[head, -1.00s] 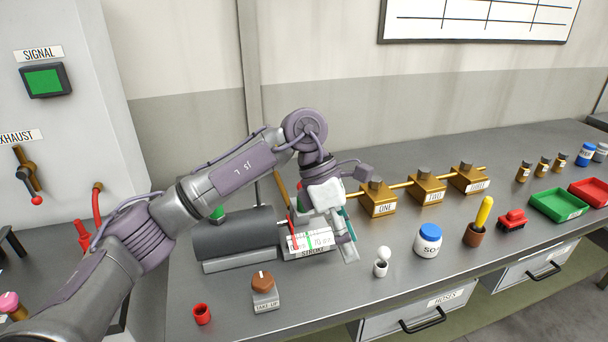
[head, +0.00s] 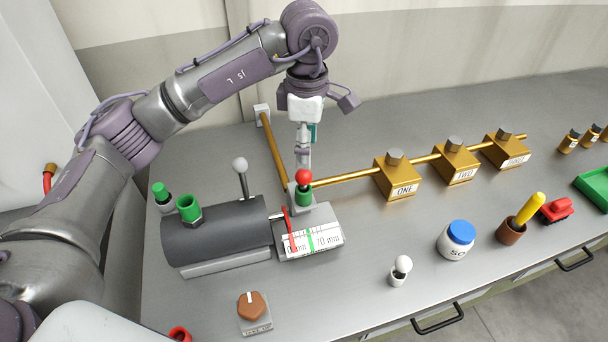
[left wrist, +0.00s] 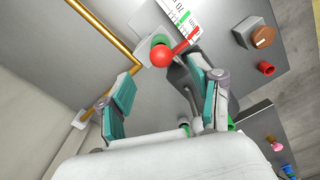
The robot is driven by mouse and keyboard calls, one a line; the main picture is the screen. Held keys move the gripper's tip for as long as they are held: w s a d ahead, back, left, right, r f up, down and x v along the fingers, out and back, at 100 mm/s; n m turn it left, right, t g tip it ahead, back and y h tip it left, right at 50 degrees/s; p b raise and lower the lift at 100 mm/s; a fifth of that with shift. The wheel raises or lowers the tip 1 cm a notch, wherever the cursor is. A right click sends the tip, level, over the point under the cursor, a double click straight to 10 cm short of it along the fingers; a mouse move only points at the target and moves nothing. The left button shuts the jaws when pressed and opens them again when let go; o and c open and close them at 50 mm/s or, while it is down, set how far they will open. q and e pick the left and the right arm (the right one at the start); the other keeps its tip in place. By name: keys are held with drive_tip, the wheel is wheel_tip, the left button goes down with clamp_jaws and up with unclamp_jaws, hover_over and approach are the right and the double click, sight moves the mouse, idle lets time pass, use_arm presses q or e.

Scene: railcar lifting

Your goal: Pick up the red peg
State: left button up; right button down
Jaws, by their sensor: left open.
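The red peg shows as a round red head (head: 303,176) above a green collar on a small grey block, behind the gauge. In the left wrist view its red head (left wrist: 163,57) lies just beyond the gap between the fingertips. My left gripper (head: 303,158) points down just above and behind the red head in the head view. In the left wrist view my left gripper (left wrist: 162,82) has its two teal-padded fingers spread wide, with nothing between them. The peg's lower part is hidden. My right gripper is not in view.
A dark cylinder (head: 215,235) with green fittings and an upright ball-topped lever stands left of the peg. The gauge (head: 312,240) with a red pointer is in front. Brass pipes and blocks (head: 397,178) run right.

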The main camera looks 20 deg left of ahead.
sight(304, 171)
use_arm(q)
wheel_tip(304, 171, down, 4)
drive_tip(key=shift+w+a+r+p, duration=0.1)
drive_tip(key=shift+w+r+p, duration=0.05)
drive_tip(key=shift+p, duration=0.2)
drive_tip(key=shift+f, duration=0.2)
drive_tip(key=f+p, duration=0.1)
drive_tip(key=f, duration=0.1)
drive_tip(key=f+p, duration=0.2)
drive_tip(key=shift+s+a, duration=0.1)
drive_tip(key=shift+s, duration=0.1)
drive_tip(key=shift+f, duration=0.55)
clamp_jaws()
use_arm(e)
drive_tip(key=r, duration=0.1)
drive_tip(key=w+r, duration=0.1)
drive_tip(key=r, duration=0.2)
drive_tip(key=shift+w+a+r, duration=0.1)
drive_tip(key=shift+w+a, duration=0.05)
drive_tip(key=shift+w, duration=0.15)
